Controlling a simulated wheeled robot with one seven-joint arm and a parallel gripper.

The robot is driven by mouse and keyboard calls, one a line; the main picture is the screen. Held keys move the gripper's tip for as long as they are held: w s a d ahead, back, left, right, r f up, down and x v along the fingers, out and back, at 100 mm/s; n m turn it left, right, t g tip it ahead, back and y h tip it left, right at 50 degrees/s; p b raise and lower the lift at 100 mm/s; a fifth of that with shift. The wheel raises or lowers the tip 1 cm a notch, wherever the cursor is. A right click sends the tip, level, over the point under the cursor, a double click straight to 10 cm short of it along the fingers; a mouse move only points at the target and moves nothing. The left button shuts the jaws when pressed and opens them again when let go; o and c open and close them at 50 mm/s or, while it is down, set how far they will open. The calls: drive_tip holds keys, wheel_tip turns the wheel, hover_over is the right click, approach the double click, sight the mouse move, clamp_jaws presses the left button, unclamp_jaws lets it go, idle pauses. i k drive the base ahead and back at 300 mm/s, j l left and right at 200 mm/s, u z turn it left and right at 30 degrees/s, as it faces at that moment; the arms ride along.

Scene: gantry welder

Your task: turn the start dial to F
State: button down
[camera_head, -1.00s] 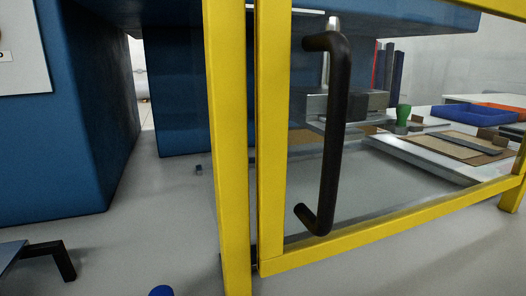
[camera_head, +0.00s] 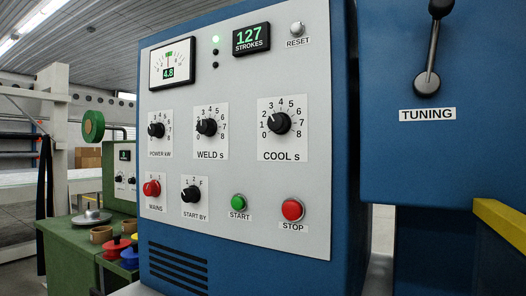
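The start dial is a small black knob (camera_head: 191,194) on a white plate marked "START BY", with the positions 1, 2 and F around its top. It sits in the lower row of the grey control panel (camera_head: 244,180), between the red MAINS knob (camera_head: 152,188) and the green START button (camera_head: 238,202). Its pointer appears to lean up and left, towards 1, though it is small in the picture. My gripper is not in view. Nothing covers the dial.
A red STOP button (camera_head: 293,209) is at the panel's lower right. Black POWER (camera_head: 156,130), WELD (camera_head: 206,127) and COOL (camera_head: 279,123) dials sit above. A TUNING lever (camera_head: 429,60) is on the blue housing at right. A green bench (camera_head: 75,245) stands at left.

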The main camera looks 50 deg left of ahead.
sight(192, 194)
drive_tip(key=u, duration=1.55)
